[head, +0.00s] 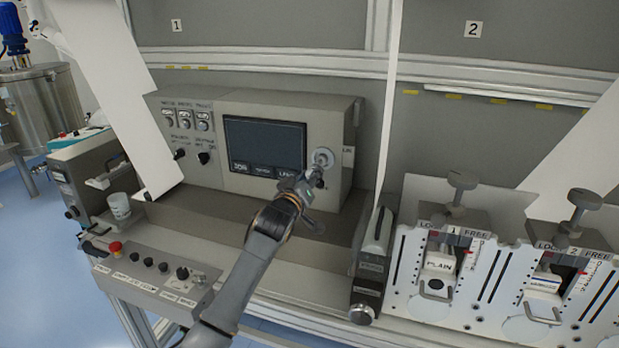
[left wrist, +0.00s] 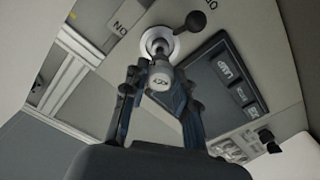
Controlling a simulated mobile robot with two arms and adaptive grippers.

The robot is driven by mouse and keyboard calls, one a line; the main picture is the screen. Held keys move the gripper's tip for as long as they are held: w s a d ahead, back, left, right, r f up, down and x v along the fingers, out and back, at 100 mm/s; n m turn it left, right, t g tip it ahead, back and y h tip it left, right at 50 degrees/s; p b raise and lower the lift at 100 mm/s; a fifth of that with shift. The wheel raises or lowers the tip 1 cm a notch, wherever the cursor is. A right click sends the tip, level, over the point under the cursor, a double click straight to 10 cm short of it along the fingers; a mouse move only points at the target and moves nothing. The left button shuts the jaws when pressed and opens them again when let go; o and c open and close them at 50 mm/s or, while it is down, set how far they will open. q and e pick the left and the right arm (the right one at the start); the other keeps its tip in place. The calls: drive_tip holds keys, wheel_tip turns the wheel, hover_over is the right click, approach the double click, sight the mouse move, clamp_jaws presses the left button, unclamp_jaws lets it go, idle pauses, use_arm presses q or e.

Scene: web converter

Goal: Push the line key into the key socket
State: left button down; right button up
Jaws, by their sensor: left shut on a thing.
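The key socket (head: 323,157) is a pale round fitting on the right part of the grey control panel's face, beside the dark screen. In the left wrist view it shows as a light ring (left wrist: 153,36). My left gripper (head: 316,179) is right in front of the socket. In the left wrist view my left gripper (left wrist: 160,90) is shut on the line key (left wrist: 161,82), whose round grey end carries a key symbol. The key lines up closely with the ring; how deep it sits is hidden. My right gripper is not in view.
A white web (head: 388,120) hangs to the right.

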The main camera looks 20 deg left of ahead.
use_arm(q)
drive_tip(key=shift+w+b, duration=1.05)
drive_tip(key=shift+w, duration=1)
idle(0.4)
drive_tip(key=c, duration=1)
unclamp_jaws()
drive_tip(key=shift+d, duration=0.1)
drive_tip(key=shift+s, duration=0.1)
drive_tip(key=shift+s, duration=0.6)
drive_tip(key=s, duration=1)
drive_tip(key=shift+s+a, duration=0.2)
drive_tip(key=shift+s, duration=0.15)
